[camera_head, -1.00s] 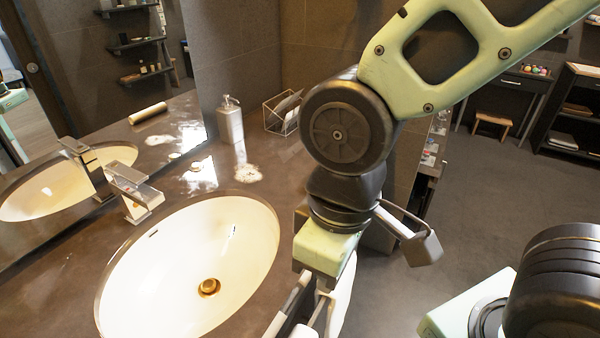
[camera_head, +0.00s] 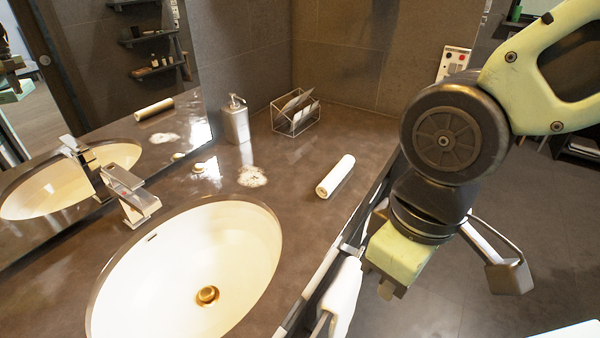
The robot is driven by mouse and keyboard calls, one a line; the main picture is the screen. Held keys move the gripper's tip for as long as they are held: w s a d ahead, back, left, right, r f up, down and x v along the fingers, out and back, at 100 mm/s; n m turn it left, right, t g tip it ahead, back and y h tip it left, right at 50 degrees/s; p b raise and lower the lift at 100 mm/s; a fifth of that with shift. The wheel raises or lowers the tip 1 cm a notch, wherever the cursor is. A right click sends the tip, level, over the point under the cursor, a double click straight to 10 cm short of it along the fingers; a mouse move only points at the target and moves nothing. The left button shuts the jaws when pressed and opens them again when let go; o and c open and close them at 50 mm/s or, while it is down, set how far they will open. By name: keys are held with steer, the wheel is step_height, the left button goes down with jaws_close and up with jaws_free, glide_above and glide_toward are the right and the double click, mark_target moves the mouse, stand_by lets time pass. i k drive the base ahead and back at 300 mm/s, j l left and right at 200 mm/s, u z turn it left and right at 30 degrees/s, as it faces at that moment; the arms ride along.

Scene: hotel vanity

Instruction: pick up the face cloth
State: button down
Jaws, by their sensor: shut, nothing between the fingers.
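A white roll (camera_head: 335,176), which looks like a rolled cloth, lies on the dark counter (camera_head: 300,225) to the right of the basin. A second white cloth (camera_head: 343,295) hangs from a rail at the counter's front edge. I cannot tell for certain which of the two is the face cloth. My gripper (camera_head: 381,284) points down just right of the counter edge, beside the hanging cloth and apart from the roll. Its green body shows, but its fingers are small and partly hidden. It is shut and holds nothing.
The basin (camera_head: 180,270) and tap (camera_head: 130,195) are at left. A soap dispenser (camera_head: 236,120) and a wire holder (camera_head: 296,112) stand at the back. Whitish patches (camera_head: 252,176) mark the counter. A mirror is at far left. Open floor (camera_head: 470,300) lies right of the counter.

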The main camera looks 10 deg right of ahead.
mark_target(330, 182)
steer(key=i+l+u, duration=0.3)
steer(key=i+l, duration=0.2)
steer(key=i+l+u, duration=0.25)
steer(key=i+l, duration=0.2)
steer(key=l, duration=0.1)
